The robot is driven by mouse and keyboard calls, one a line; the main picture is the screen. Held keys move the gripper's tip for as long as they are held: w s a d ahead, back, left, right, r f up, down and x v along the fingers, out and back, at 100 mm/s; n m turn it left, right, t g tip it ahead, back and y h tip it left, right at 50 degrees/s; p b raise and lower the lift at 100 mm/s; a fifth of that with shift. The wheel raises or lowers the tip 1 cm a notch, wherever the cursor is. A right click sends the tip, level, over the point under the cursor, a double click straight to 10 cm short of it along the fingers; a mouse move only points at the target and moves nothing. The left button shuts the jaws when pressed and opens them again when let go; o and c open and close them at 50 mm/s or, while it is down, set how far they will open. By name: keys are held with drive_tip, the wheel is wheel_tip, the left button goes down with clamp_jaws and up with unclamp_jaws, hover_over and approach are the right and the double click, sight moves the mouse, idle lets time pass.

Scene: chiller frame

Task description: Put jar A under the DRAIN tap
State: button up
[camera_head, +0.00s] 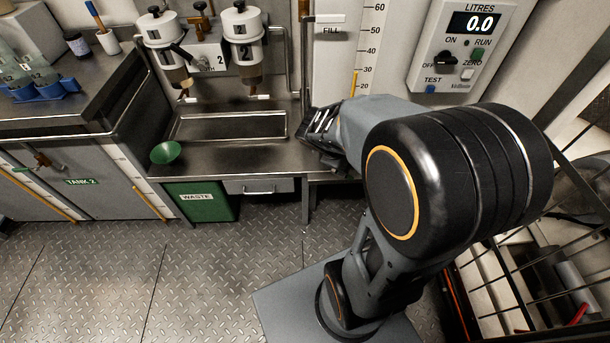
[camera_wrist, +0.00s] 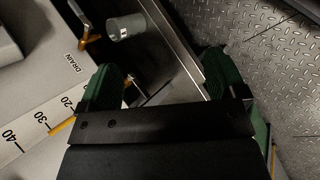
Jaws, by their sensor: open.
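A small clear jar (camera_wrist: 125,28) with a dark mark on a pale label stands on the dark bench in the wrist view; I cannot read the letter for certain. The DRAIN label (camera_wrist: 73,63) is on the pale panel, with the orange-handled drain tap (camera_wrist: 88,38) beside it. The jar is close to this tap; I cannot tell whether it is under the outlet. My gripper (camera_wrist: 165,62) is open with green fingers apart, and the jar is ahead of them, not between them. In the head view my gripper (camera_head: 322,125) is over the bench's right end; jar and drain tap do not show.
A metal bench with a shallow tray (camera_head: 230,126) and a green funnel (camera_head: 166,152) lies left of my gripper. Two white canisters (camera_head: 242,33) hang above it. A green WASTE bin (camera_head: 200,202) is below. A wire rack (camera_head: 535,265) stands at right. The floor at front left is clear.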

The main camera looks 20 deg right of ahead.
drive_tip(key=s+a+r+m+t+y, duration=0.1)
drive_tip(key=a+r+m+y, duration=0.1)
drive_tip(key=a, duration=0.5)
drive_tip(key=s+a+r+m+t+y, duration=0.1)
drive_tip(key=a+m+y, duration=0.2)
drive_tip(key=a+y, duration=0.2)
drive_tip(key=a, duration=0.3)
drive_tip(key=shift+s+r+m+t+y, duration=0.3)
drive_tip(key=shift+s+r+t, duration=0.1)
